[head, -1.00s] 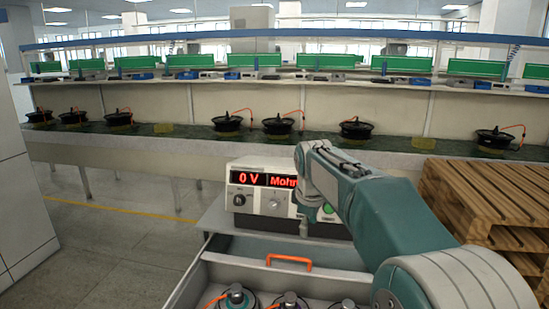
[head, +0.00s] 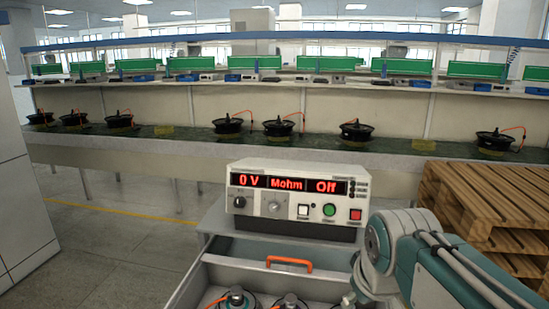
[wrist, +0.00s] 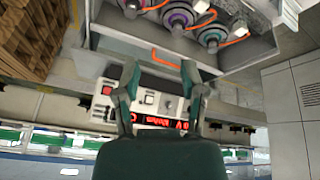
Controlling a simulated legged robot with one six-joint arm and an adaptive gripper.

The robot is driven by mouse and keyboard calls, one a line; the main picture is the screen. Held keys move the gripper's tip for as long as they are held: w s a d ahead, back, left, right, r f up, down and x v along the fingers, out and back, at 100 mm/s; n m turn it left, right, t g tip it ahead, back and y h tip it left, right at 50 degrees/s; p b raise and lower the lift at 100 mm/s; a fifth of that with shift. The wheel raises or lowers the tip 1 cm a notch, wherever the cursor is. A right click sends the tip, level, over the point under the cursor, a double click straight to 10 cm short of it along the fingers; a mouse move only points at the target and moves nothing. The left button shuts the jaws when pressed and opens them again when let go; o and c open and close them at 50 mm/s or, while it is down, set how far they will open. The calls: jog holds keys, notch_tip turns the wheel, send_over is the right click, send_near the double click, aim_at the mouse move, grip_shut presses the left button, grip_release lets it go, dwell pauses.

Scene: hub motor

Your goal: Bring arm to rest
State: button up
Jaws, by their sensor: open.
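My arm (head: 425,262) is folded low at the right in the head view, beside the tester. My gripper (wrist: 159,78) shows in the wrist view with its two fingers spread apart and nothing between them. The tester (head: 297,205) stands on a grey stand, and its red displays read "0 V", "Mohm" and "Off". The tester also appears upside down beyond the fingers in the wrist view (wrist: 150,103). In the head view the gripper is mostly hidden at the lower edge.
An open drawer with an orange handle (head: 289,263) holds hub motors (head: 236,299) with orange leads. Stacked wooden pallets (head: 490,205) stand close at the right of my arm. A long workbench (head: 180,150) with several black motors runs behind. Floor at the left is clear.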

jog(key=s+d+f+m, duration=0.1)
jog(key=s+f+m, duration=0.2)
jog(key=s, duration=0.7)
notch_tip(320, 180, down, 3)
jog(key=shift+r+m+t, duration=0.15)
jog(key=shift+m+t, duration=0.25)
jog(key=shift+o, duration=0.4)
jog(key=shift+w+d, duration=0.1)
dwell(0.8)
jog(key=o, duration=0.4)
